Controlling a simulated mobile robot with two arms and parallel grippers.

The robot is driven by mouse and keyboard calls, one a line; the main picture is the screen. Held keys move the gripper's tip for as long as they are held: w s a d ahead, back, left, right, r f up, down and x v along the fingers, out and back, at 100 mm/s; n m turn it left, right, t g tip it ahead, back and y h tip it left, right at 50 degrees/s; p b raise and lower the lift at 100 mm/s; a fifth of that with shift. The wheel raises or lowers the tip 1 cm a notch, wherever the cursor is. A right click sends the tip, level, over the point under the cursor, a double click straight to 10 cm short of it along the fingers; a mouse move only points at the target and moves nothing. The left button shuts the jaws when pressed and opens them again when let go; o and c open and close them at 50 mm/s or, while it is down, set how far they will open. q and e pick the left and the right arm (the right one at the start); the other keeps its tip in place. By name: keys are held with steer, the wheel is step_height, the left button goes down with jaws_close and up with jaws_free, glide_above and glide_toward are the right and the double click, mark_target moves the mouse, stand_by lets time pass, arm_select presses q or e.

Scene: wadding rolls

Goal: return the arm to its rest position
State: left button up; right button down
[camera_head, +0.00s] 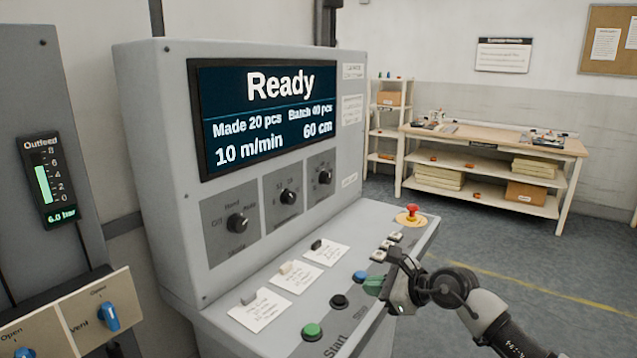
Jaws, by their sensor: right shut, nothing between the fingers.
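My right arm comes in from the lower right, and its dark gripper (388,290) is over the right part of the sloping control desk (350,262). The gripper is shut and holds nothing. It is close to a blue button (361,277) and partly covers the desk's right edge; I cannot tell whether it touches the desk. The panel screen (265,113) reads "Ready", "Made 20 pcs", "Batch 40 pcs", "10 m/min" and "60 cm". My left gripper is not in view.
A green button (312,331), a black button (339,300) and a red mushroom button (412,210) stand up from the desk. An outfeed gauge (48,180) and blue valve knob (108,316) are at left. A workbench (560,146) stands behind open floor.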

steer(key=s+a+r+m+t+y, duration=0.2)
steer(key=s+a+m+t+y, duration=0.3)
steer(key=m, duration=0.4)
steer(key=s+d+f+m+t+h, duration=0.1)
steer(key=s+d+f+m+h, duration=0.25)
steer(key=m+h, duration=0.45)
steer(key=s+d+f+m+t+h, duration=0.1)
steer(key=s+d+f+m+h, duration=0.3)
steer(key=m, duration=0.8)
steer(key=s+d+f+m+t+h, duration=0.15)
steer(key=s+d+m+h, duration=0.3)
steer(key=m, duration=0.55)
steer(key=s+d+f+m+g, duration=0.1)
steer(key=s+f+m+g, duration=0.25)
steer(key=s, duration=0.45)
steer(key=s+d+f+m+g+y, duration=0.1)
steer(key=s+f+m+g, duration=0.2)
steer(key=s+f+g, duration=0.35)
steer(key=s+d+f+m+g, duration=0.1)
steer(key=s+f+m+g, duration=0.2)
steer(key=s, duration=0.6)
step_height(320, 180, down, 23)
steer(key=g, duration=0.1)
steer(key=s+d+f+g+p, duration=0.1)
steer(key=s+d+f, duration=0.1)
steer(key=s+f, duration=1.5)
steer(key=shift+d+f, duration=0.15)
